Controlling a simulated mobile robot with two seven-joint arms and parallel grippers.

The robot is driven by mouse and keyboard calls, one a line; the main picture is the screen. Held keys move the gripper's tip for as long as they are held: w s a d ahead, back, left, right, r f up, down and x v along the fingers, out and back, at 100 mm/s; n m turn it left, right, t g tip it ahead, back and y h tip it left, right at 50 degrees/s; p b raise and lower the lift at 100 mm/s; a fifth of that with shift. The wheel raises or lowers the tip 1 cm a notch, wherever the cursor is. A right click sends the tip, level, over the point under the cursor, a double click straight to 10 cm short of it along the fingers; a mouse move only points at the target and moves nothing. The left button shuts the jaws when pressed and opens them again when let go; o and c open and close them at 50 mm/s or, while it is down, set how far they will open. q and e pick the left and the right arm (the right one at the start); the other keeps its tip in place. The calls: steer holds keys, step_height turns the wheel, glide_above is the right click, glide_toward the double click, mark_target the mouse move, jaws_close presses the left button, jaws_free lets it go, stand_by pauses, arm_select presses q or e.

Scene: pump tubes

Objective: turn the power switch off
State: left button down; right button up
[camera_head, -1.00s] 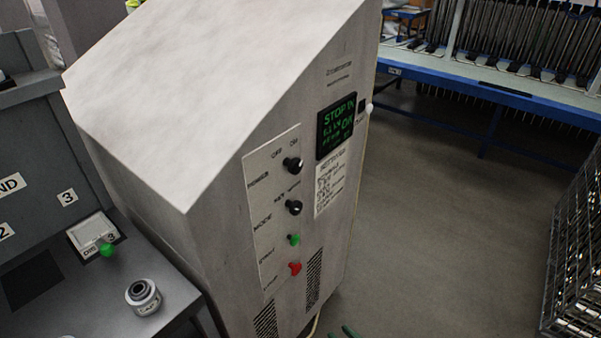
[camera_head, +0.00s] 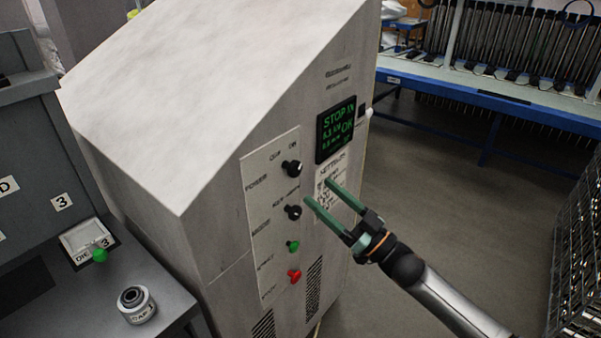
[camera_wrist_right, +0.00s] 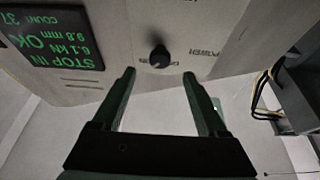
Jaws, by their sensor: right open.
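The power switch (camera_head: 292,168) is a black rotary knob at the top of a pale control panel (camera_head: 262,235), on the front of a grey cabinet (camera_head: 225,110). "OFF" and "ON" are marked above it. A black knob also shows between and beyond the fingers in the right wrist view (camera_wrist_right: 159,57); the lettering beside it looks like the power label. My right gripper (camera_head: 320,191) is open and empty in front of the cabinet, to the right of the panel, with its green fingers pointing at it. It appears apart from the knobs. My left gripper is not in view.
A display (camera_head: 336,129) with green text is at upper right. A wire cage (camera_head: 578,255) stands at far right. Open floor lies between.

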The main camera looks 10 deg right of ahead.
mark_target(298, 172)
steer(key=x, duration=0.7)
steer(key=shift+w+a+p, duration=0.1)
steer(key=shift+p, duration=0.25)
jaws_close()
